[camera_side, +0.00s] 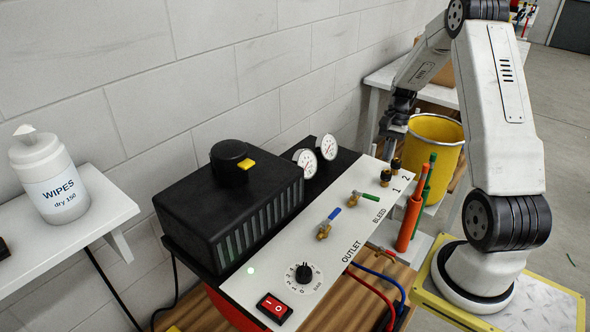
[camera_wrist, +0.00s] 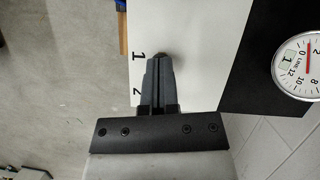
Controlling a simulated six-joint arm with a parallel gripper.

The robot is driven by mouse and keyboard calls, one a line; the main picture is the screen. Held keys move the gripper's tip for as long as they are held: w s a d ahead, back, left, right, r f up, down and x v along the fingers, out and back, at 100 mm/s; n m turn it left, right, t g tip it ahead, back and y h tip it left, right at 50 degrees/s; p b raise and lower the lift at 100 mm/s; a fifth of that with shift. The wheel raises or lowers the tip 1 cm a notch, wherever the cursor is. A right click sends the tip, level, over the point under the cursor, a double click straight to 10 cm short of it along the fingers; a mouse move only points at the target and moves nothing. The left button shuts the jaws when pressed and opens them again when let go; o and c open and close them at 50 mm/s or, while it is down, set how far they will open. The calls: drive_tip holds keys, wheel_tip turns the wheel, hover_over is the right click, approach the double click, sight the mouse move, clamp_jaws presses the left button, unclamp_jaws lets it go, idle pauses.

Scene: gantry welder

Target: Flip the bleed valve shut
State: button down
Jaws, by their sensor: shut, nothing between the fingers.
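The bleed valve (camera_side: 357,201) is a small brass valve with a green lever, beside the BLEED label on the white panel (camera_side: 262,258). Its lever points to the right, towards the label. The outlet valve (camera_side: 324,231), with a blue lever, sits nearer the camera by the OUTLET label. My gripper (camera_side: 386,126) is above the far end of the panel, near the ports marked 1 and 2 and away from the bleed valve. In the wrist view my gripper (camera_wrist: 160,62) is shut and empty, over the panel beside the numerals; the bleed valve does not show there.
Two gauges (camera_side: 327,147) stand behind the panel; one shows in the wrist view (camera_wrist: 301,66). A black box (camera_side: 215,195) flanks the panel. Orange and green cylinders (camera_side: 410,222) and a yellow bucket (camera_side: 447,135) stand at its far right. Space above the panel's middle is clear.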

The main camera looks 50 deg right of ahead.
sight(374, 197)
drive_tip(key=x, duration=0.7)
drive_tip(key=shift+a+f, duration=0.15)
drive_tip(key=shift+f, duration=0.2)
drive_tip(key=shift+s+a+f, duration=0.1)
drive_tip(key=shift+s+a, duration=0.05)
drive_tip(key=shift+a, duration=0.45)
drive_tip(key=shift+s+a+f, duration=0.1)
drive_tip(key=shift+a, duration=0.5)
drive_tip(key=shift+s+a, duration=0.2)
drive_tip(key=shift+a, duration=0.6)
drive_tip(key=shift+a, duration=0.1)
drive_tip(key=shift+s+a+m+t, duration=0.2)
drive_tip(key=shift+a+m, duration=0.25)
drive_tip(key=shift+m, duration=0.2)
drive_tip(key=shift+s+a+m+t, duration=0.15)
drive_tip(key=shift+a+m+t, duration=0.05)
drive_tip(key=shift+a+m, duration=0.4)
drive_tip(key=shift+d, duration=0.1)
drive_tip(key=shift+w+d, duration=0.55)
drive_tip(key=shift+d, duration=0.1)
